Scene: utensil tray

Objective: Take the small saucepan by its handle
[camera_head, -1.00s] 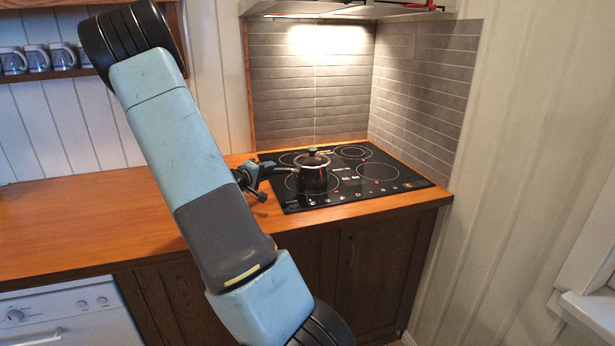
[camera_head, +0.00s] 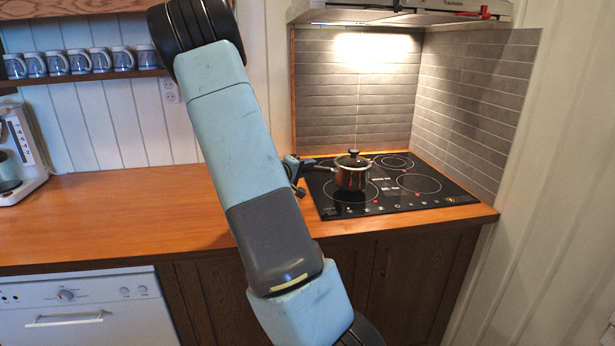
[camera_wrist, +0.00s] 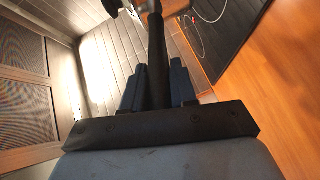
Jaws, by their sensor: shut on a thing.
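The small saucepan (camera_head: 352,178) is dark and shiny with a lidded top and a black knob. It is upright over the front left ring of the hob (camera_head: 410,208) and looks slightly raised, though the gap is hard to tell. Its black handle (camera_wrist: 157,45) points left in the head view. My gripper (camera_head: 305,165) is at the handle, left of the pan, partly hidden by my arm. In the wrist view my gripper (camera_wrist: 158,85) has its fingers on both sides of the handle, shut on it. Only a bit of the pan shows at the top there.
The wooden counter (camera_head: 120,215) is clear to the left, with a coffee machine (camera_head: 18,155) at its far left end. Tiled walls stand behind and right of the hob. A range hood (camera_head: 400,14) hangs above. Several mugs (camera_head: 80,62) stand on a shelf.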

